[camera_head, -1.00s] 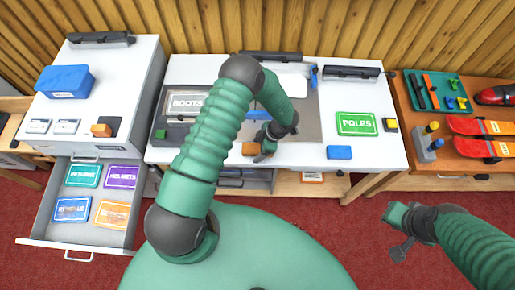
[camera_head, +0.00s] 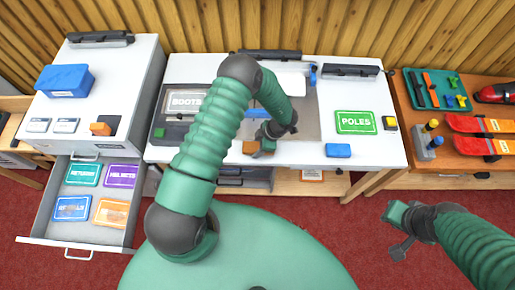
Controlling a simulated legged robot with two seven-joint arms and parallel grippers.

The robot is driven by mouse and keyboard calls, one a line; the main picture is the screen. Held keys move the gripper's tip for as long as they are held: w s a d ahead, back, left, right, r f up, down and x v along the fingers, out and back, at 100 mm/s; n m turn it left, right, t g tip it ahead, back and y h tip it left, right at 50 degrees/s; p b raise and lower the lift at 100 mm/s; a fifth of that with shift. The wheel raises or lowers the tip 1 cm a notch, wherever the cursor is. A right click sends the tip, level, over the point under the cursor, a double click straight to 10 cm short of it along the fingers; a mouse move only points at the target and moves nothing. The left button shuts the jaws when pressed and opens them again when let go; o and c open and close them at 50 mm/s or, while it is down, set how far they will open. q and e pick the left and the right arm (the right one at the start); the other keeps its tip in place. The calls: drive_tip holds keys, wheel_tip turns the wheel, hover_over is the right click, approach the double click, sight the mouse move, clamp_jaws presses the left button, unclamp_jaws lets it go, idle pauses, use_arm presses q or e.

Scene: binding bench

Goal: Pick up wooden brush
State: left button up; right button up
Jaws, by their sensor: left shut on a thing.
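The wooden brush (camera_head: 250,148) shows as a small orange-brown block near the front edge of the white bench. My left gripper (camera_head: 264,147) is shut on its right end. The jaws and part of the brush overlap in view, and I cannot tell whether the brush is clear of the bench top. My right gripper (camera_head: 398,232) hangs low at the right, in front of the bench and away from the brush.
A blue block (camera_head: 338,151) and the green POLES card (camera_head: 356,122) lie right of the brush. The BOOTS card (camera_head: 186,102) is behind my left arm. An open drawer (camera_head: 48,218) with several cards juts out at the left. The orange side table (camera_head: 480,158) holds skis and tools.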

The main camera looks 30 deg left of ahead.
sight(257, 146)
use_arm(q)
drive_tip(key=shift+c, duration=0.9)
drive_tip(key=shift+a+r, duration=0.2)
drive_tip(key=shift+r, duration=0.1)
wheel_tip(257, 146, up, 10)
drive_tip(key=shift+f+b, duration=0.15)
drive_tip(key=shift+b, duration=0.35)
